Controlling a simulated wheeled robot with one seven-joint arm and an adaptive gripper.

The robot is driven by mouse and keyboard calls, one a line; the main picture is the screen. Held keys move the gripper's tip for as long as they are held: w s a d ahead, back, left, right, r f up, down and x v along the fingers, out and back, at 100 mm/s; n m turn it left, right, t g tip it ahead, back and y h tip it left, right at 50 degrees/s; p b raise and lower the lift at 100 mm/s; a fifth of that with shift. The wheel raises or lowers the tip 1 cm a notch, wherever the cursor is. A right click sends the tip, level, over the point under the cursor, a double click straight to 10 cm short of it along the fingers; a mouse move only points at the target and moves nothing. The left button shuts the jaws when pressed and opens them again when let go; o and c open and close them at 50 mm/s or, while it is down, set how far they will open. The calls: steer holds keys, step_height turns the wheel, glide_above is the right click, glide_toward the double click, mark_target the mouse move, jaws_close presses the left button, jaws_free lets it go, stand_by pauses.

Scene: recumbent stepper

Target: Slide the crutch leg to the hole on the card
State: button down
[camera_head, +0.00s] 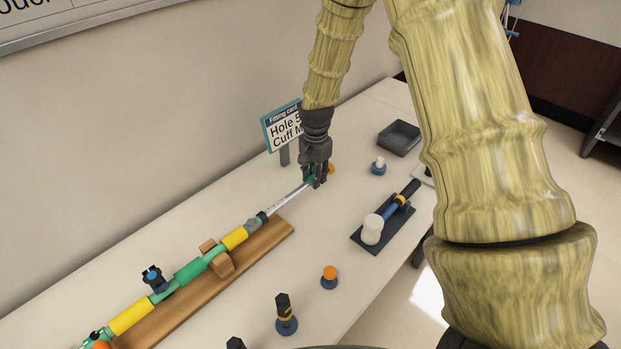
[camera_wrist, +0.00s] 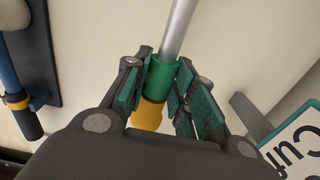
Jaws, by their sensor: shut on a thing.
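The crutch lies on a wooden cradle (camera_head: 265,240) at the left of the table. Its body has green (camera_head: 190,272) and yellow sleeves. A silver leg tube (camera_head: 287,200) runs out of its far end toward my gripper (camera_head: 315,180). In the wrist view my gripper (camera_wrist: 163,95) is shut on the green collar (camera_wrist: 162,76) at the leg's end, with the silver tube (camera_wrist: 178,28) above it and a yellow tip (camera_wrist: 147,115) below. The fitting card (camera_head: 283,127) stands behind my gripper and reads "Hole 5" and "Cuff M", partly hidden. The hole markings are too small to read.
A dark grey tray (camera_head: 399,137) stands at the back right. The wall borders the table's left side.

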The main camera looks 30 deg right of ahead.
steer(key=d, duration=0.2)
steer(key=w+d, duration=0.1)
steer(key=d, duration=0.1)
steer(key=w+d, duration=0.1)
steer(key=d, duration=0.2)
steer(key=shift+w, duration=0.2)
steer(key=shift+r, duration=0.1)
steer(key=shift+d, duration=0.1)
steer(key=c, duration=1.2)
jaws_free()
steer(key=shift+w, duration=0.1)
steer(key=shift+o, duration=0.2)
step_height(320, 180, up, 12)
